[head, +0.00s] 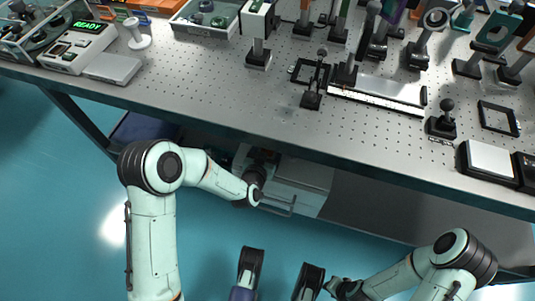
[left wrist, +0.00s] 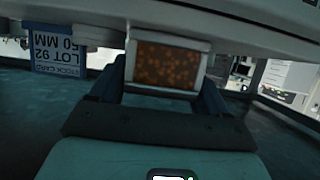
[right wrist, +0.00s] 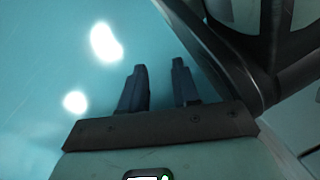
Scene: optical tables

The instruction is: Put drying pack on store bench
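The drying pack (left wrist: 168,68), a white-framed block with a window of orange-brown beads, shows in the left wrist view. My left gripper (left wrist: 165,88) has one finger along each side of it, apparently touching both sides, so it looks shut on the pack. In the head view my left gripper (head: 264,160) reaches under the bench's front edge, over a grey cabinet, and the pack cannot be made out there. My right gripper (right wrist: 160,85) is empty, with its fingers apart, over the teal floor. The bench (head: 220,90) is a grey perforated table.
The grey cabinet (head: 298,178) with a bar handle stands under the bench. A blue stock card (left wrist: 60,62) hangs near the left finger. The bench top carries a READY device (head: 78,42), a tray (head: 205,18), optical posts and a flat pad (head: 490,158). Its front left strip is clear.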

